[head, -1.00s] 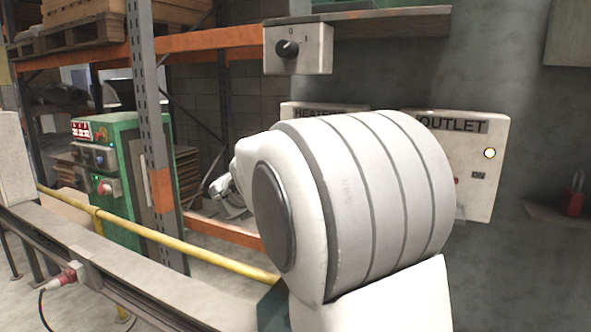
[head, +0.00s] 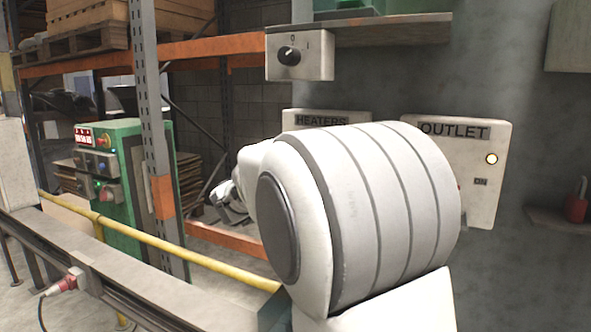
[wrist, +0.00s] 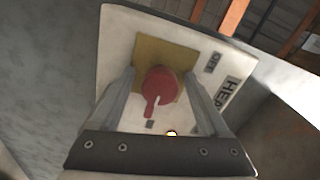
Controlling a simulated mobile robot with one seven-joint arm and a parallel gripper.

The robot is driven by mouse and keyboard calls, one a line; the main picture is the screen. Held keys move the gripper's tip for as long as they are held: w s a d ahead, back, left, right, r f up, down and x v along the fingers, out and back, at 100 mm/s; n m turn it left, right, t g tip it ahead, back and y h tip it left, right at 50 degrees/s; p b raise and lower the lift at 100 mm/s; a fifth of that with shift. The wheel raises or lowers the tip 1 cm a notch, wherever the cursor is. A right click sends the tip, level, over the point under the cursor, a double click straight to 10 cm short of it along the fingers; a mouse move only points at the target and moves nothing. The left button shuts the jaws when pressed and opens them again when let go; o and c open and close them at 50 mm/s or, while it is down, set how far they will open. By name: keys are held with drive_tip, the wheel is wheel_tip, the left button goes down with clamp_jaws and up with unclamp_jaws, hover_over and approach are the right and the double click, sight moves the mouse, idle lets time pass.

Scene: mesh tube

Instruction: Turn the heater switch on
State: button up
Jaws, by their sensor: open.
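The heater panel (head: 300,116), labelled HEATERS, is mostly hidden behind my arm in the head view. In the wrist view the white panel (wrist: 120,40) shows tilted, with a red rotary switch (wrist: 163,84) on a yellow plate (wrist: 150,50). An OFF label is to the right of the plate. My gripper (wrist: 158,78) is open, with one finger on each side of the switch; contact cannot be told. The switch is hidden in the head view.
The outlet panel (head: 493,190) with a lit lamp is right of my arm. A grey box with a black knob (head: 290,55) hangs above, beside a shelf (head: 390,30). A yellow rail (head: 180,247) and a green cabinet (head: 120,140) stand left.

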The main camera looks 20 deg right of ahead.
drive_tip(key=v, duration=1.7)
drive_tip(key=shift+a+p, duration=0.2)
drive_tip(key=shift+p, duration=0.1)
drive_tip(key=shift+s, duration=0.1)
drive_tip(key=w+a+r+n+t+y+p, duration=0.2)
drive_tip(key=a+r+n+t+y+p, duration=0.35)
drive_tip(key=n+y, duration=0.7)
drive_tip(key=s+a+f+n+g+y, duration=0.3)
drive_tip(key=s+a+n+y, duration=0.15)
drive_tip(key=s+n, duration=0.3)
drive_tip(key=s+d+f+n+g+h+p, duration=0.1)
drive_tip(key=s+d+f+n+g, duration=0.2)
drive_tip(key=s, duration=0.5)
drive_tip(key=s+d+f+n+g+h+p, duration=0.1)
drive_tip(key=s+d+f+n+g+p, duration=0.1)
drive_tip(key=s+f+g, duration=0.3)
drive_tip(key=s+d+f+n, duration=0.1)
drive_tip(key=s+f, duration=0.1)
drive_tip(key=s, duration=0.2)
drive_tip(key=shift+s+d+h, duration=0.25)
drive_tip(key=shift+d+h, duration=0.15)
